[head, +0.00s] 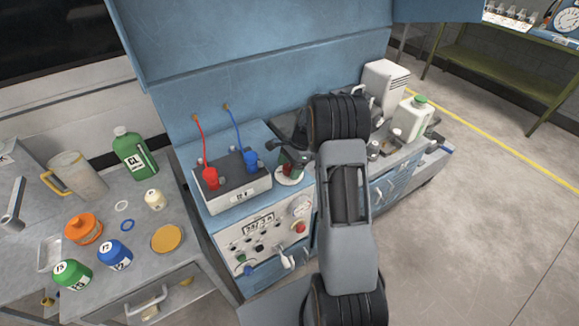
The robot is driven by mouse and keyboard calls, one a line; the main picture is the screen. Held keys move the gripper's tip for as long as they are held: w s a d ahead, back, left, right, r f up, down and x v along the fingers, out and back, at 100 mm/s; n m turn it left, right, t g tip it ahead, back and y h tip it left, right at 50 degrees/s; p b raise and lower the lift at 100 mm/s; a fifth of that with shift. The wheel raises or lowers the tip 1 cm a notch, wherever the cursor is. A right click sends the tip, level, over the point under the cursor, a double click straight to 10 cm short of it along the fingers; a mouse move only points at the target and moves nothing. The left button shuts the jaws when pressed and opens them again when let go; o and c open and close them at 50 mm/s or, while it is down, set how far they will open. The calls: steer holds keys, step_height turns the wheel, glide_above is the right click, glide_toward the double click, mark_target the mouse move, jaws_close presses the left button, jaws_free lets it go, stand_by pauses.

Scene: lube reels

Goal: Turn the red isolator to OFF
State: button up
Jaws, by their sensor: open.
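A small dark red part (289,169) sits on a pale round base (290,181) on top of the blue cabinet, right of the battery. It looks like the red isolator, but its handle direction and markings are too small to read. My gripper (293,158) is open, small and dark, just above and partly over this red part. Whether the fingers touch it or are around it cannot be told. My arm covers the area just to its right. A red knob (300,227) is also on the cabinet's front panel.
A battery (236,191) with red and blue terminal caps and upright cables stands left of my gripper. The front panel (262,232) has a display and switches. Bottles and jars crowd the left bench (198,262). A white jug (411,118) stands right of my arm. Open floor lies right.

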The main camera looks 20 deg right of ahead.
steer(key=c, duration=0.9)
steer(key=shift+n, duration=0.4)
steer(key=n, duration=0.2)
steer(key=n+g, duration=0.1)
steer(key=n, duration=0.1)
steer(key=shift+g+h+b, duration=0.3)
steer(key=shift+b, duration=0.05)
steer(key=n+g+h, duration=0.1)
steer(key=n, duration=0.3)
steer(key=shift+n, duration=0.3)
steer(key=n, duration=0.2)
steer(key=n+g+h+b, duration=0.1)
steer(key=n, duration=0.1)
steer(key=shift+h, duration=0.3)
steer(key=shift+n+h, duration=0.8)
steer(key=shift+n, duration=1.7)
